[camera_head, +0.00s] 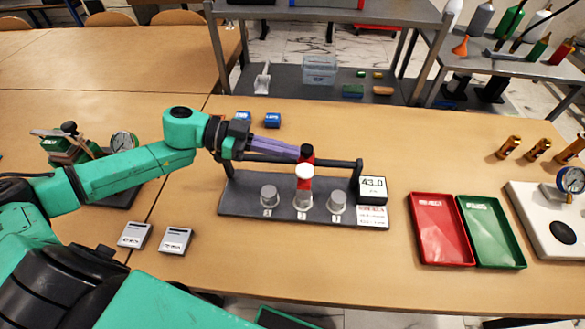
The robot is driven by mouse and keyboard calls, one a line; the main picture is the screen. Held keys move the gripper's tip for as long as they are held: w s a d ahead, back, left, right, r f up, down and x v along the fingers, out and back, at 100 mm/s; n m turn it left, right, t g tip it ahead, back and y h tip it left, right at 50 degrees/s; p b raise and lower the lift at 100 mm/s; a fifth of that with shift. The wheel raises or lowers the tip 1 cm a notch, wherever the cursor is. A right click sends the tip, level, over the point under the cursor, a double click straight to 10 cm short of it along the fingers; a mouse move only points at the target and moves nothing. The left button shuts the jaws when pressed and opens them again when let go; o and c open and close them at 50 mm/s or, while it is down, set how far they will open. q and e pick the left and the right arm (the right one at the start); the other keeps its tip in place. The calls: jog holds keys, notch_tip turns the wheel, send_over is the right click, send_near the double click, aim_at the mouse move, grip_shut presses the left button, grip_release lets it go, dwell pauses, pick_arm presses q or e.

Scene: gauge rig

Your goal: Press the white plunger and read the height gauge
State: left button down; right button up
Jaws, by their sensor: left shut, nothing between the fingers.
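The white plunger (304,171) is a round white disc on the front of a red gauge head (305,185), which has a black top (307,151). The head sits on a dark crossbar above the middle of three grey metal cylinders. A display box (373,186) at the right end of the rig reads 43.0. My left gripper (299,154) reaches in from the left, with its purple-grey fingers shut and empty. Its tips end at the black top, just above the plunger; I cannot tell whether they touch. My right gripper is not in view.
The grey rig base (245,197) carries cylinders (269,195) numbered along the front. A red tray (440,230) and a green tray (490,232) lie to the right. Two small label boxes (175,240) lie at front left. A dial gauge stand (110,160) stands behind my left arm.

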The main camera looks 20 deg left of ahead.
aim_at(304, 181)
pick_arm(q)
jog(key=f, duration=0.2)
jog(key=d+f, duration=0.1)
jog(key=f, duration=0.1)
jog(key=shift+w+d+f, duration=0.15)
jog(key=shift+w+d, duration=0.05)
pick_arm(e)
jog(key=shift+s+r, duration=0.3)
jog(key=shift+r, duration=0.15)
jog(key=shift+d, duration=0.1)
pick_arm(q)
notch_tip(304, 181, down, 2)
jog(key=shift+s+f, duration=0.1)
jog(key=shift+f, duration=0.15)
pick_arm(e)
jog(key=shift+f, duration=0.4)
